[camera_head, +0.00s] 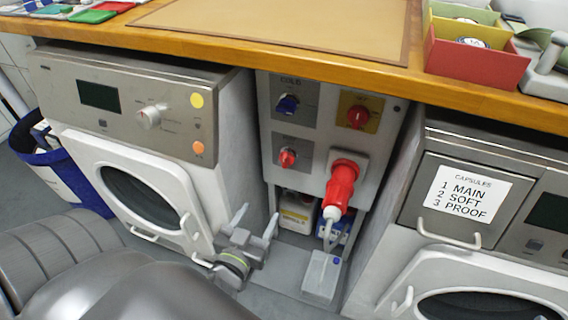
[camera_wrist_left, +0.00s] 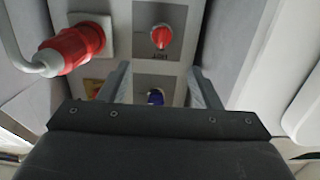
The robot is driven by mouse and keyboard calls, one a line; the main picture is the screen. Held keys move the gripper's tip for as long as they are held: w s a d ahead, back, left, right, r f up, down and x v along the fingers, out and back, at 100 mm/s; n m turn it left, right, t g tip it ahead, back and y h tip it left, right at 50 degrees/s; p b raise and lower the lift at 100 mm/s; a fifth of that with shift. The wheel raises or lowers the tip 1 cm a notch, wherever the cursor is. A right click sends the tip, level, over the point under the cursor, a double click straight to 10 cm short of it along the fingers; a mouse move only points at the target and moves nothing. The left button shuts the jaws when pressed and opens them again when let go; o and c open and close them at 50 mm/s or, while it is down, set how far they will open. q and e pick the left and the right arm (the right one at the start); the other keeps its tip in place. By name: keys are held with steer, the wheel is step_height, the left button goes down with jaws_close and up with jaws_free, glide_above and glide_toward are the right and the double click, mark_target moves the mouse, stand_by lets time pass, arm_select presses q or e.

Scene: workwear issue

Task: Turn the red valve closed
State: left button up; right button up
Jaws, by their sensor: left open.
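The red valve (camera_head: 287,158) is a small red handle on a grey plate at the lower left of the panel between the two machines. In the left wrist view the red valve (camera_wrist_left: 161,36) shows upside down, its label reading HOT. My left gripper (camera_head: 256,218) is open and empty, in front of and below the panel, apart from the valve. In the left wrist view its two fingers (camera_wrist_left: 160,80) point toward the panel, with the blue valve (camera_wrist_left: 155,97) showing between them and the red valve beyond their tips. My right gripper is in neither view.
The blue COLD valve (camera_head: 288,104) sits above the red one. A red knob on yellow (camera_head: 358,116) and a red plug (camera_head: 342,185) with a cable are to the right. Washing machine doors (camera_head: 130,190) flank the panel, and a wooden worktop (camera_head: 200,47) overhangs it.

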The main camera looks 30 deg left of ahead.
arm_select(q)
steer(key=r, duration=0.2)
glide_toward(284, 159)
steer(key=x, duration=0.2)
steer(key=shift+t, duration=0.3)
steer(key=x, duration=0.6)
steer(key=shift+w+a+f, duration=0.1)
steer(key=shift+w+f, duration=0.05)
steer(key=shift+f, duration=0.1)
steer(key=shift+w+a, duration=0.15)
steer(key=shift+w, duration=0.55)
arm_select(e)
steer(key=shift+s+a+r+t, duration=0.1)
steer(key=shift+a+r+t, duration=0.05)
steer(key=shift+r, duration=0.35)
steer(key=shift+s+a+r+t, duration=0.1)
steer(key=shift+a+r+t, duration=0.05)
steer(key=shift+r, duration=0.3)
arm_select(q)
steer(key=c, duration=1)
